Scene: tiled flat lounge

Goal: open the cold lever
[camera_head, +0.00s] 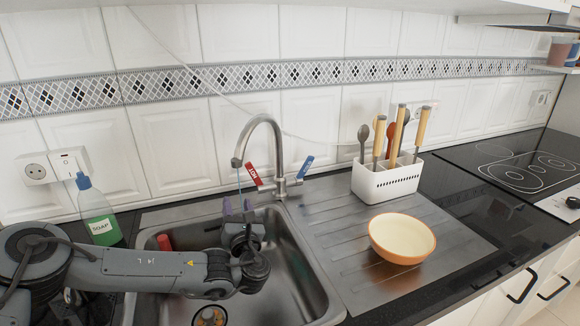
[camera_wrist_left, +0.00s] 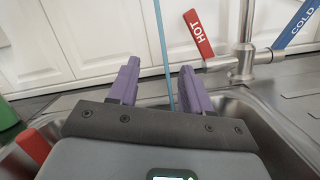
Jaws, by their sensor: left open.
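The cold lever (camera_head: 306,167) is a blue handle on the right side of the steel faucet (camera_head: 281,178), tilted up and to the right. It also shows in the left wrist view (camera_wrist_left: 298,22) at the upper right, marked COLD. The red hot lever (camera_head: 254,174) is on the left side and shows in the wrist view (camera_wrist_left: 198,34). My left gripper (camera_head: 238,205) has purple fingers, open with nothing gripped. It is over the sink, below and left of both levers and apart from them. A thin blue stream (camera_wrist_left: 161,40) hangs from the spout and appears between the fingers. My right gripper is not in view.
The sink (camera_head: 290,262) lies under my left arm. A green soap bottle (camera_head: 98,215) stands left of it and a red object (camera_head: 164,242) is inside its left edge. A cream bowl (camera_head: 402,238) and a white utensil holder (camera_head: 386,180) stand on the drainboard (camera_head: 335,235) at right.

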